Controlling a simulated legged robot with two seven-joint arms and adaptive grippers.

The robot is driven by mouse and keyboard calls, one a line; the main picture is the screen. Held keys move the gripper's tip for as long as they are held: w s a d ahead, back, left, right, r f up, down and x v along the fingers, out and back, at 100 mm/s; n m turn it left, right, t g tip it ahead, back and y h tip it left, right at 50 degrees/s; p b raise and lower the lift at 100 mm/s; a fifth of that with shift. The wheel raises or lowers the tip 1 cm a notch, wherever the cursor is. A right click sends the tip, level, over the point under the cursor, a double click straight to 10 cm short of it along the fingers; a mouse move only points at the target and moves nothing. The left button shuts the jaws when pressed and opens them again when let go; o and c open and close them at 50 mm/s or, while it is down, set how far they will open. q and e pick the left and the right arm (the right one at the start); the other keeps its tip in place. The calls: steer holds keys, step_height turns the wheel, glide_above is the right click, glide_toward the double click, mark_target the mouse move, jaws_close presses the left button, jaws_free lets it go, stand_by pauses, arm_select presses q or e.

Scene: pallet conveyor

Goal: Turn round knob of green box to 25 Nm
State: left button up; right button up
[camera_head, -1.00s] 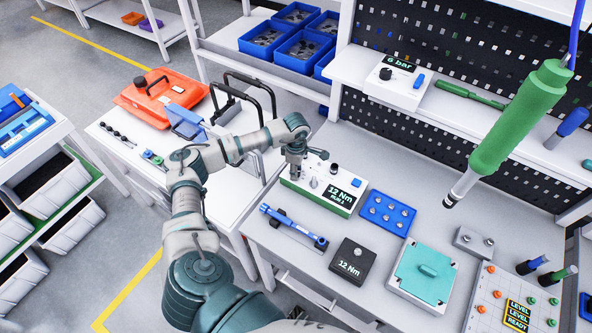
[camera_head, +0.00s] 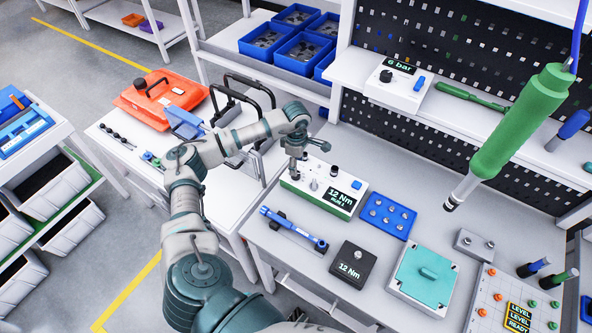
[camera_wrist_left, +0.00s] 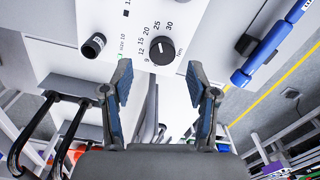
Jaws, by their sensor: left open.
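The green box (camera_head: 315,197) is a white-topped unit with green sides on the bench; its display (camera_head: 342,199) reads 12 Nm. In the left wrist view its round black knob (camera_wrist_left: 160,48) sits within a dial marked from 9 to 30 Nm. A white line shows on the knob, but I cannot tell surely which mark it points at. My left gripper (camera_head: 294,172) is over the left end of the box. In the wrist view the open fingers (camera_wrist_left: 160,78) are spread to either side of the knob's line, with nothing between them. My right gripper is not in view.
A second black knob (camera_wrist_left: 93,46) stands beside the dial. A blue torque wrench (camera_head: 293,227) lies in front of the box, a blue tray (camera_head: 388,214) to its right. A green hanging tool (camera_head: 520,122) is at the right. Black handles (camera_head: 250,95) rise behind my left arm.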

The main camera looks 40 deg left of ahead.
arm_select(q)
step_height(320, 180, up, 7)
steer(key=shift+a, duration=0.1)
stand_by(0.6)
